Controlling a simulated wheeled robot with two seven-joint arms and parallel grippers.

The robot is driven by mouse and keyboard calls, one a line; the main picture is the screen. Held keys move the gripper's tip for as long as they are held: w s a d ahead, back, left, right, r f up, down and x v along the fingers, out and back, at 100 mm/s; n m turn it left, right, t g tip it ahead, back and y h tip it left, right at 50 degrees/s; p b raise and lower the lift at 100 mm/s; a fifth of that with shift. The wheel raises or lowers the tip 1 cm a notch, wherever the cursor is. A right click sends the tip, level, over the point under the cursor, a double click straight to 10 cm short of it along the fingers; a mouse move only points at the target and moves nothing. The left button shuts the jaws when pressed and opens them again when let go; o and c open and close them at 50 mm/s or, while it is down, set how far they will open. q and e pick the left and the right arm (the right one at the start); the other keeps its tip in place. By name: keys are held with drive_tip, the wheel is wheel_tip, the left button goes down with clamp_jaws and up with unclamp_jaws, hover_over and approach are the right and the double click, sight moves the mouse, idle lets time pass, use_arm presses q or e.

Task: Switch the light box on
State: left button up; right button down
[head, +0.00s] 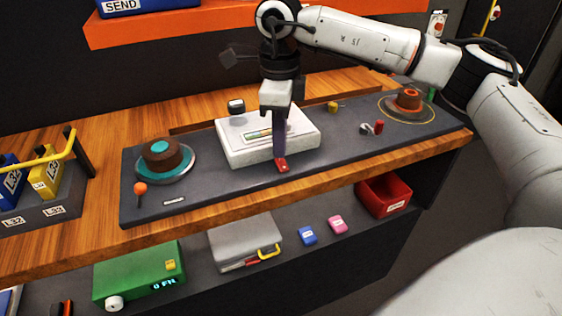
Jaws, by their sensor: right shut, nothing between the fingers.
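The white light box (234,153) sits on the dark panel mat in the middle of the bench. A small strip with coloured marks (262,134) lies on its top. A small red switch-like part (282,166) is at its front edge. My right gripper (280,154) points down over the front of the box, shut and empty. Its fingertips are right at the red part; I cannot tell if they touch it. They hide some of the box and the red part. I cannot tell if the box is lit. My left gripper is not in view.
A trackball with a teal ring (162,154) stands at the left of the mat, beside an orange-knobbed lever (140,188). An orange-topped trackball (408,98) and a small red cylinder (379,127) are at the right. A red bin (384,196) is below.

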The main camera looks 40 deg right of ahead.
drive_tip(key=shift+f+b, duration=0.6)
drive_tip(key=shift+f, duration=0.3)
idle(0.4)
drive_tip(key=shift+r, duration=0.1)
drive_tip(key=shift+r+p, duration=2.7)
drive_tip(key=shift+r, duration=0.8)
